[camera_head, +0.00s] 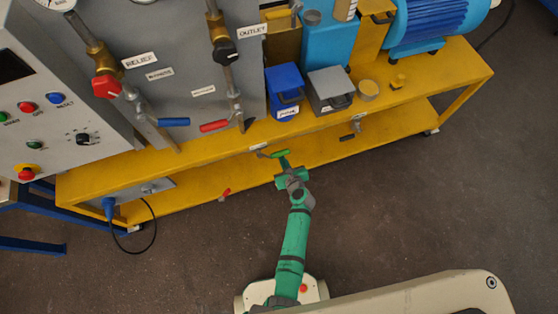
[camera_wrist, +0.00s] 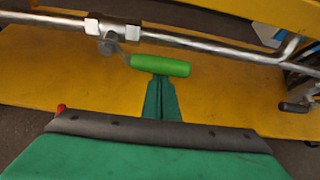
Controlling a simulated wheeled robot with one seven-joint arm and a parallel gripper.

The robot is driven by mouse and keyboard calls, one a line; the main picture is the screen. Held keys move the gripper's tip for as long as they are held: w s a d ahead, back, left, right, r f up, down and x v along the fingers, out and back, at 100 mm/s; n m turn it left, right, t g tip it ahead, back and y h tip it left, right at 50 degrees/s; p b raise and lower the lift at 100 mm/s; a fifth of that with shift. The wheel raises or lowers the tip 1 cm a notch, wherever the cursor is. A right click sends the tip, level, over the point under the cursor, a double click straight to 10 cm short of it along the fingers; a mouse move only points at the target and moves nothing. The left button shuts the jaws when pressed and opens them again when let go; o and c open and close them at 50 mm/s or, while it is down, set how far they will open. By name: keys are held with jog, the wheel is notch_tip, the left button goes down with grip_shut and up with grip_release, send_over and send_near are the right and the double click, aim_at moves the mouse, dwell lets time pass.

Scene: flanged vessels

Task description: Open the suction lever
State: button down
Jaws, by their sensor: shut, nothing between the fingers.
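The green-handled lever (camera_wrist: 160,66) sits on a valve on a metal pipe in the wrist view. Its grip lies roughly along the pipe, pointing right from the valve body. In the head view the green lever (camera_head: 280,153) shows below the front edge of the yellow frame. No label reading suction is legible at it. My gripper (camera_wrist: 161,82) is shut and empty, its green fingers together, with the tips right at the near side of the green grip. Whether they touch it cannot be told. In the head view my gripper (camera_head: 285,165) is at the lever.
The metal pipe (camera_wrist: 220,48) runs across behind the lever, above the yellow lower shelf (camera_wrist: 60,70). A dark-handled lever (camera_wrist: 295,107) is at the right. A red handle (camera_head: 224,194) lies left of my arm. Blue and grey boxes (camera_head: 332,88) stand above on the frame.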

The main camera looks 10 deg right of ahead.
dwell(0.3)
jog(key=s+d+r, duration=0.1)
jog(key=s, duration=0.8)
jog(key=shift+s+d, duration=0.15)
jog(key=shift+d, duration=0.05)
dwell(0.4)
